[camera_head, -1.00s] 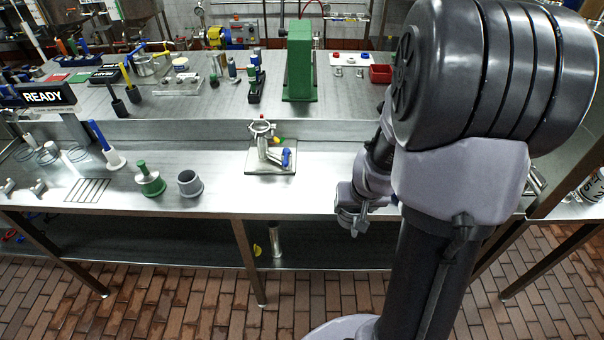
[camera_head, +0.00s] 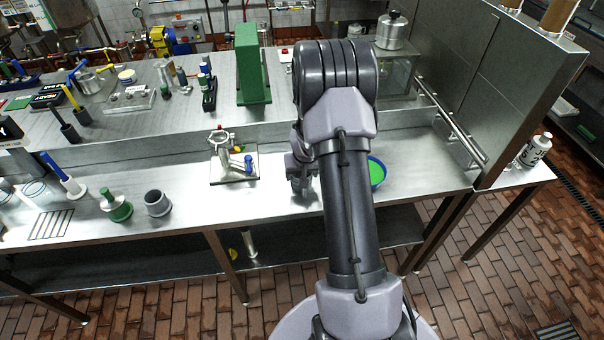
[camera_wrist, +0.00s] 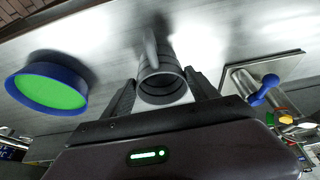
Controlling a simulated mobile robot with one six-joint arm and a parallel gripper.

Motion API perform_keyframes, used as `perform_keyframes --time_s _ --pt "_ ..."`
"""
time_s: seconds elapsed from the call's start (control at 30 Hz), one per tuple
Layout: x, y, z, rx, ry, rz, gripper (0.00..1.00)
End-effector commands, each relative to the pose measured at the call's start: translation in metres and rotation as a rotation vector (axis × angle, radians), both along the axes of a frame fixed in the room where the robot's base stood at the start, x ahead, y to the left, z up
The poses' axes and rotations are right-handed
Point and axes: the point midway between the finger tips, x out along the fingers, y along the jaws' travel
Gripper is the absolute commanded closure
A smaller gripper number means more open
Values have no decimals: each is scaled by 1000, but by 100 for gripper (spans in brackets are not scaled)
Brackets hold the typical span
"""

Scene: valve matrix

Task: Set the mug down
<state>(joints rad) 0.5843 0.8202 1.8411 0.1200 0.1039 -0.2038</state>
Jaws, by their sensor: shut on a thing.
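The mug, a dark grey cylinder (camera_wrist: 161,84), sits between the two fingers of my gripper (camera_wrist: 161,94) in the wrist view. Its open rim faces the camera, and a handle-like part sticks out on its far side. My gripper is shut on it. In the head view my gripper (camera_head: 300,172) is over the front steel counter (camera_head: 420,180), between the valve stand and the blue dish. My arm hides part of it there. I cannot tell whether the mug touches the counter.
A blue dish with a green inside (camera_head: 377,171) lies right of my gripper. A valve stand with a blue handle (camera_head: 235,165) is to the left. A grey cup-like part (camera_head: 157,203) and a green-based part (camera_head: 116,207) stand farther left. Bare counter lies around my gripper.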

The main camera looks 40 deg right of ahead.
Motion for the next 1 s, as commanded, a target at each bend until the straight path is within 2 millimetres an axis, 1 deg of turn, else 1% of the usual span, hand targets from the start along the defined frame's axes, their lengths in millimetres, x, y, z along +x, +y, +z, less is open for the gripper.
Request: perform_keyframes --time_s 0.1,0.27,0.3,0.37,0.4,0.67,0.77,0.87,1.0 --pt "0 0 2 0 0 0 71" --pt "0 0 -3 -1 -1 0 71" --pt "0 0 -2 0 0 0 24" --pt "0 0 -1 0 0 0 12" --pt "0 0 -1 0 0 0 10" --pt "0 0 -1 -1 -1 0 10" --pt "-1 0 8 -1 -2 0 10" --pt "-7 4 28 -2 -3 0 10" --pt "-20 12 64 -2 -4 -1 10"
